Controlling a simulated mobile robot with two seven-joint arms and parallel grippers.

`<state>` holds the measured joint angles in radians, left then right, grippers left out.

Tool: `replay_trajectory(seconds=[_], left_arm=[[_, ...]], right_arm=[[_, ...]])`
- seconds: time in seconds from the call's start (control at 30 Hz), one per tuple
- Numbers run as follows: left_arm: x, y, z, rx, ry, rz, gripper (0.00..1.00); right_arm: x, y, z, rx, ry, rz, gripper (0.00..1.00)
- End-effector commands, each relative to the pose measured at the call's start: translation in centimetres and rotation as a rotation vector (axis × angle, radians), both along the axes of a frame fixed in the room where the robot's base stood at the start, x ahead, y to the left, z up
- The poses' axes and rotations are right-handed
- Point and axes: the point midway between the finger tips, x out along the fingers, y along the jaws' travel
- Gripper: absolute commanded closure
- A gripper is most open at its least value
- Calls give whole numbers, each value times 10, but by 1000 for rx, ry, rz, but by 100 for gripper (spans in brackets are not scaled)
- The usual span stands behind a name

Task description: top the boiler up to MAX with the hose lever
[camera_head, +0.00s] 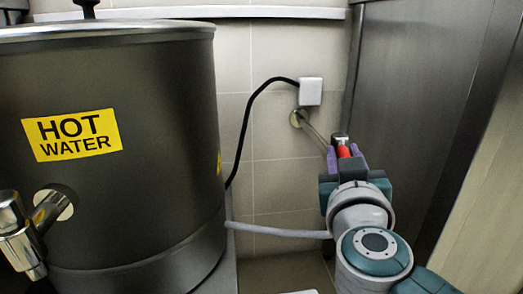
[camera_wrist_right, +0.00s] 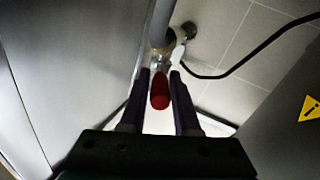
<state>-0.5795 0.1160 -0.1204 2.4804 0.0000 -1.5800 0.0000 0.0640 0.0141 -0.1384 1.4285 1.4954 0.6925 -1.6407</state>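The boiler (camera_head: 150,150) is a large dark metal pot with a yellow HOT WATER label, filling the left of the head view. No level gauge or MAX mark shows. The hose lever (camera_head: 343,152) has a red grip, below a metal pipe from the wall; the red grip also shows in the wrist view (camera_wrist_right: 160,92). My right gripper (camera_head: 344,158) is at the lever, its purple fingers on either side of the red grip. In the wrist view the fingers (camera_wrist_right: 161,88) stand apart with thin gaps beside the grip; contact is not clear. My left gripper is out of view.
A metal tap (camera_head: 20,235) sticks out from the boiler's front. A white wall box (camera_head: 311,91) has a black cable running to the boiler. A grey hose (camera_head: 280,232) runs low from the boiler toward my right arm. A metal panel (camera_head: 410,100) stands close on the right.

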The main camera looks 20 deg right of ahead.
Motion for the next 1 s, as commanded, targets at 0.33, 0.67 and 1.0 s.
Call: replay_trajectory(seconds=[0.33,0.67,1.0], left_arm=[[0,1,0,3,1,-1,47],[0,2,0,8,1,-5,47],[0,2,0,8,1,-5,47]], right_arm=[[0,0,0,0,0,0,100],[0,0,0,0,0,0,100],[0,0,0,0,0,0,100]])
